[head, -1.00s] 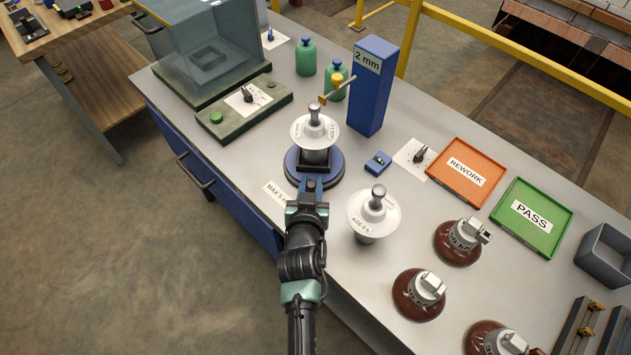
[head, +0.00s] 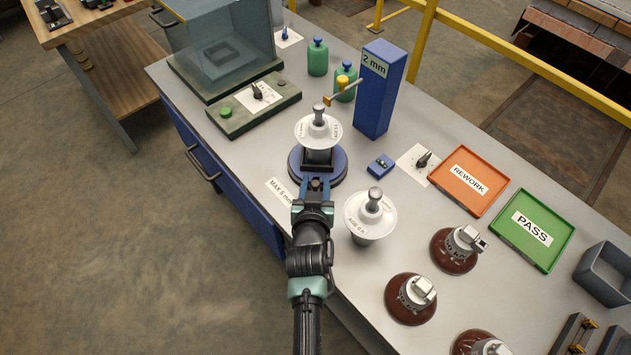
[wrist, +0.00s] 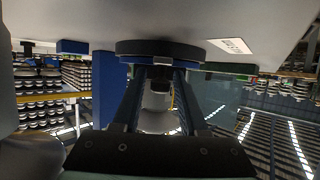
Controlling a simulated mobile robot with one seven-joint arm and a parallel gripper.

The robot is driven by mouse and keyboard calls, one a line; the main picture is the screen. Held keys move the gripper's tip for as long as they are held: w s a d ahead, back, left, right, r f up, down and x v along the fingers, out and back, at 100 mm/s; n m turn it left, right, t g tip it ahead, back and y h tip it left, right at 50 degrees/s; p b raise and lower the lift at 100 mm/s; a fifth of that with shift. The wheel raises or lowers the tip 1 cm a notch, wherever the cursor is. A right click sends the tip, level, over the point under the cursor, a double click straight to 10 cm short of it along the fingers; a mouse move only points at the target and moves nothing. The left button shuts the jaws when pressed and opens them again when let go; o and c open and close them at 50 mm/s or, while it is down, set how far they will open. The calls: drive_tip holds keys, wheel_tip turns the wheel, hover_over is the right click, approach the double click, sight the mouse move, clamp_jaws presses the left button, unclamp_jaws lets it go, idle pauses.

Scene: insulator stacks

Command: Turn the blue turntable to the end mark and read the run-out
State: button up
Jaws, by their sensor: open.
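The blue turntable (head: 339,174) stands on the bench with a black block on top, carrying a white insulator (head: 318,134) upright. My gripper (head: 315,180) is at the turntable's front side, its two blue fingers apart and nothing seen between them. In the upside-down wrist view my gripper (wrist: 160,75) has its fingers spread below the dark turntable disc (wrist: 160,46). A blue post (head: 373,98) behind it has a panel reading "2 mm". A yellow-tipped pointer arm (head: 342,91) reaches from the post toward the insulator. I cannot make out an end mark.
A second white insulator (head: 370,216) stands close to the right of my arm. A "MAX 5 mm" card (head: 281,190) lies left of the gripper. Rework (head: 470,181) and pass (head: 533,229) trays, brown insulators (head: 411,298) and a clear-covered box (head: 217,55) fill the bench.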

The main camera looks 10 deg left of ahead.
drive_tip(key=shift+o, duration=0.7)
drive_tip(key=p+v, duration=0.1)
drive_tip(key=v, duration=1.2)
